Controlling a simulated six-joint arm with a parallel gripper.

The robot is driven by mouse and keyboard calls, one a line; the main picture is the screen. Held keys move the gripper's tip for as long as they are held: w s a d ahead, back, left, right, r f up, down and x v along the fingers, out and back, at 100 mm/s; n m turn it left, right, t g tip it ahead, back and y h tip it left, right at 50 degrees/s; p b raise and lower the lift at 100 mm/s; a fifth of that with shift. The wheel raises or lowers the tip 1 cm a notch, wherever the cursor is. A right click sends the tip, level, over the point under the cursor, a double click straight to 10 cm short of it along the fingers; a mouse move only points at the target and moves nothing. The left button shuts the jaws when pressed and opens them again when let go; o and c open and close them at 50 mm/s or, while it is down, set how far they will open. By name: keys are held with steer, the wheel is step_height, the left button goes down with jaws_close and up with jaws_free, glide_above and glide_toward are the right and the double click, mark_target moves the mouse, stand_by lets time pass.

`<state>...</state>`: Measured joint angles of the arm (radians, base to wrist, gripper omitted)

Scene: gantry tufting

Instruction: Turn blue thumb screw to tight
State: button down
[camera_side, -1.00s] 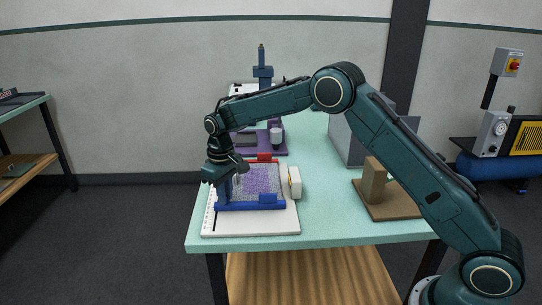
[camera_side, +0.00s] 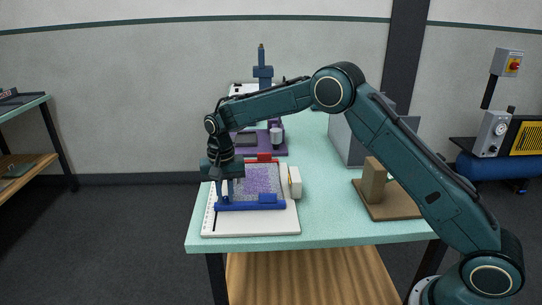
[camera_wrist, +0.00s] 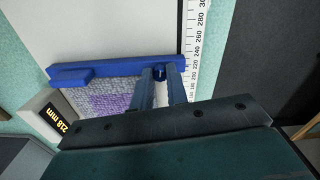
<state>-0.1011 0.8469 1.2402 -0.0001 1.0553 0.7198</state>
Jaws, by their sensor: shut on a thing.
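The blue thumb screw (camera_wrist: 160,72) shows in the wrist view at the end of a blue bar, between the two fingertips of my gripper (camera_wrist: 163,74). The fingers are shut on it. In the side view my gripper (camera_side: 226,196) points down at the left end of the blue bar (camera_side: 250,204); the screw is hidden there by the fingers. The blue bar also shows in the wrist view (camera_wrist: 110,72), lying across the edge of the purple and grey tufted piece (camera_wrist: 103,97). A mark showing how tight the screw is cannot be made out.
A white board with a ruler scale (camera_wrist: 195,60) lies under the bar. A white readout block (camera_side: 295,182) showing "218 mm" stands beside the tufted piece. A red bar (camera_side: 264,157) is at its far side. A wooden block on a base (camera_side: 375,185) stands at the right.

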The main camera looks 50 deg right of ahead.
mark_target(226, 197)
steer(key=shift+r+m, duration=0.15)
steer(key=shift+m, duration=0.15)
steer(key=c, duration=1.4)
jaws_free()
step_height(226, 197, up, 14)
steer(key=shift+f, duration=0.15)
